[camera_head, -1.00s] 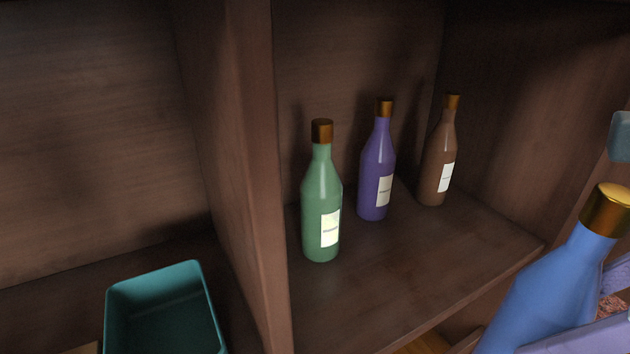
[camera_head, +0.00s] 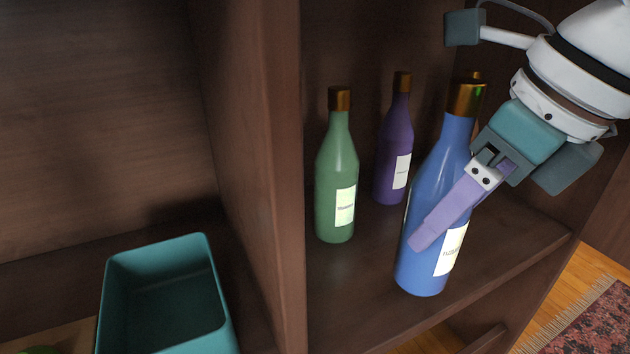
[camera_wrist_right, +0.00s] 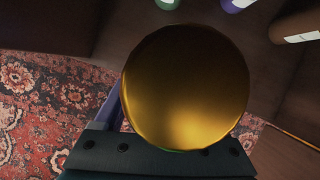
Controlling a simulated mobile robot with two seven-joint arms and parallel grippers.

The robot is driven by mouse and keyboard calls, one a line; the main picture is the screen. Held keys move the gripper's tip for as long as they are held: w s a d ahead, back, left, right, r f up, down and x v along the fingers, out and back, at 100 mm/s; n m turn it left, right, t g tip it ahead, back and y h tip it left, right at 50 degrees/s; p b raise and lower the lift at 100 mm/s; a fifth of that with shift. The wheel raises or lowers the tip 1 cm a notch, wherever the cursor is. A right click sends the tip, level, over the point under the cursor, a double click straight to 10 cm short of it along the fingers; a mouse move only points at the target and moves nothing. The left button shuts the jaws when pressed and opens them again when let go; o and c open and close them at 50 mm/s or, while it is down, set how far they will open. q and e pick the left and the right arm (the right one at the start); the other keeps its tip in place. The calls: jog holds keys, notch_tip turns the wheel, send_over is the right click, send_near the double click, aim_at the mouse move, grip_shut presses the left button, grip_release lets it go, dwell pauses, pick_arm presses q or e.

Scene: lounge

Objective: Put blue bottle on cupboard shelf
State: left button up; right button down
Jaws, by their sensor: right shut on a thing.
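The blue bottle (camera_head: 428,205) has a gold cap and a white label and is nearly upright, tilted slightly. My right gripper (camera_head: 445,215) is shut on it, with a lilac finger across its body. The bottle is at the front of the cupboard shelf (camera_head: 370,308), in front of the other bottles; I cannot tell whether its base touches the shelf. In the right wrist view the bottle's gold cap (camera_wrist_right: 186,88) fills the middle and hides most of the bottle. My left gripper is not in view.
A green bottle (camera_head: 336,185) and a purple bottle (camera_head: 393,160) stand on the shelf; a brown bottle is mostly hidden behind the blue one. An upright divider (camera_head: 268,180) separates a left compartment with a teal bin (camera_head: 218,325). A patterned rug (camera_head: 600,325) lies at lower right.

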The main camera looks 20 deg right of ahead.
jog(key=w+f+b, duration=0.1)
jog(key=w+a+f+b, duration=0.1)
jog(key=w, duration=0.1)
jog(key=w+f+b, duration=0.1)
jog(key=shift+w+a+f+b, duration=0.25)
jog(key=shift+w+f+b, duration=0.05)
jog(key=shift+f+b, duration=0.1)
jog(key=shift+r, duration=0.2)
jog(key=shift+f, duration=0.1)
grip_release()
jog(key=shift+f, duration=0.1)
